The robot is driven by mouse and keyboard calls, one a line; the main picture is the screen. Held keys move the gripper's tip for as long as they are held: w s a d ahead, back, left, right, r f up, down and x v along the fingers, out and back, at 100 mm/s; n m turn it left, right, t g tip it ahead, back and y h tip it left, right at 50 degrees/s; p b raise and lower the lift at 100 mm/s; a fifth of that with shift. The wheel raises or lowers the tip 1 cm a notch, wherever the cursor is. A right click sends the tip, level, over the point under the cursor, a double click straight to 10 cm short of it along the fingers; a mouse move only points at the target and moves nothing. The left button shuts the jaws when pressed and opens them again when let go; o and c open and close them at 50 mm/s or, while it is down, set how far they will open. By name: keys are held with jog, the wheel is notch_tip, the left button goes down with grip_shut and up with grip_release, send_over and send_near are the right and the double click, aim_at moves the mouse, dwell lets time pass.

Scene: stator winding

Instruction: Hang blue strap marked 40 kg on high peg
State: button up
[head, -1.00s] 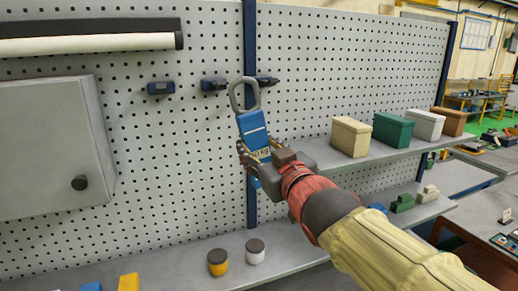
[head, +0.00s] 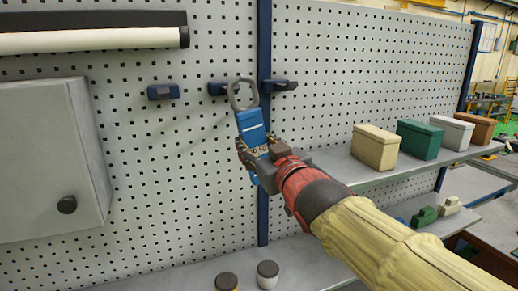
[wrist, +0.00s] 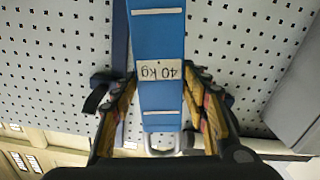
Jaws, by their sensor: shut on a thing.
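The blue strap (head: 251,127) has a grey metal ring (head: 235,101) at its upper end and hangs slightly tilted in the head view. My gripper (head: 253,153) is shut on the strap below the ring. In the wrist view the strap (wrist: 158,40) runs between my fingers, and its white label reads "40 kg" upside down. Three dark blue pegs sit in a row on the pegboard: a left peg (head: 162,92), a middle peg (head: 217,89) and a right peg (head: 284,85). The ring overlaps the middle peg's right end in the picture; I cannot tell whether they touch.
A grey cabinet (head: 40,150) is at the left, below a white roll (head: 90,42). A shelf (head: 350,178) at the right holds several boxes, including a cream one (head: 375,149). Small jars (head: 268,275) stand on the lower shelf.

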jog(key=shift+b+x, duration=0.6)
jog(key=shift+x, duration=1.4)
jog(key=w+a+f+b, duration=0.2)
jog(key=w, duration=0.6)
jog(key=shift+w+a, duration=0.2)
jog(key=shift+w, duration=0.1)
jog(key=shift+f, duration=0.1)
jog(key=o, duration=1.3)
jog(key=shift+c, duration=0.2)
jog(key=o, duration=0.3)
jog(key=shift+f, duration=0.1)
jog(key=shift+f, duration=0.1)
jog(key=shift+s, duration=0.1)
